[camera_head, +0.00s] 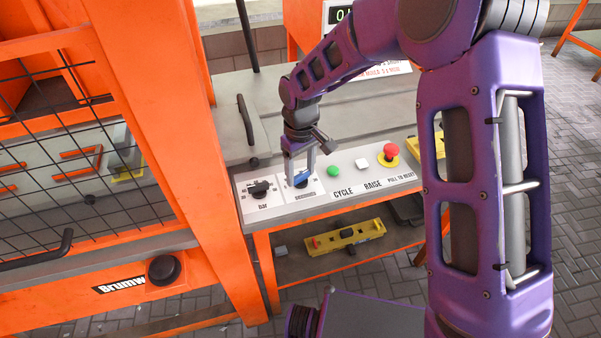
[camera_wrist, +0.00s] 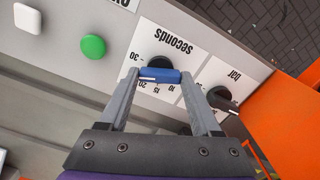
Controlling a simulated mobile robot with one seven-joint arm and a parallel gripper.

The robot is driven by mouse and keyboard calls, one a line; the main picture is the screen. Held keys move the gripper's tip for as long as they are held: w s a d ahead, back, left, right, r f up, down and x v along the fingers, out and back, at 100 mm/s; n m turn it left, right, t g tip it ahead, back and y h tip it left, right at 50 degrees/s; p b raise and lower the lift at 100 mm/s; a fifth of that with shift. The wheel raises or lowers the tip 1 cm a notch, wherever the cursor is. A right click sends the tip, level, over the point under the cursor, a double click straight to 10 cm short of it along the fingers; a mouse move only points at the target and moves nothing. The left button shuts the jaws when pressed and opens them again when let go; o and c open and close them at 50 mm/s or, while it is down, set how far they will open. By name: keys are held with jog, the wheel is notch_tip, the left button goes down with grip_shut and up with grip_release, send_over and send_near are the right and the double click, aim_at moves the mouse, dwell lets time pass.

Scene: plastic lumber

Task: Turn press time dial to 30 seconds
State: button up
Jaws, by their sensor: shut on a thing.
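The press time dial, a black knob with a blue grip bar (camera_wrist: 160,76), sits on a white plate marked "seconds" in the wrist view. It also shows in the head view (camera_head: 301,179). My gripper (camera_wrist: 157,73) has one finger at each end of the blue bar and is shut on it; in the head view my gripper (camera_head: 299,160) reaches down onto the panel. The printed 30, 20, 15 and 10 show around the knob. A white mark is at the bar's left end in the wrist view, on the side of 20 and 30; its exact reading is unclear.
The black bar dial (camera_head: 260,188) is close beside my gripper. The green cycle button (camera_head: 333,171), white raise button (camera_head: 362,164) and red stop button (camera_head: 390,151) line the panel (camera_head: 318,202). An orange post (camera_head: 165,130) stands left. A yellow pendant (camera_head: 345,238) lies on the shelf below.

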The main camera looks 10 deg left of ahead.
aim_at(300, 174)
jog(key=shift+m+b, duration=0.45)
jog(key=shift+m, duration=1.55)
jog(key=o, duration=1.4)
jog(key=shift+r, duration=0.1)
notch_tip(300, 174, up, 17)
jog(key=shift+r+p, duration=0.15)
jog(key=shift+p, duration=0.95)
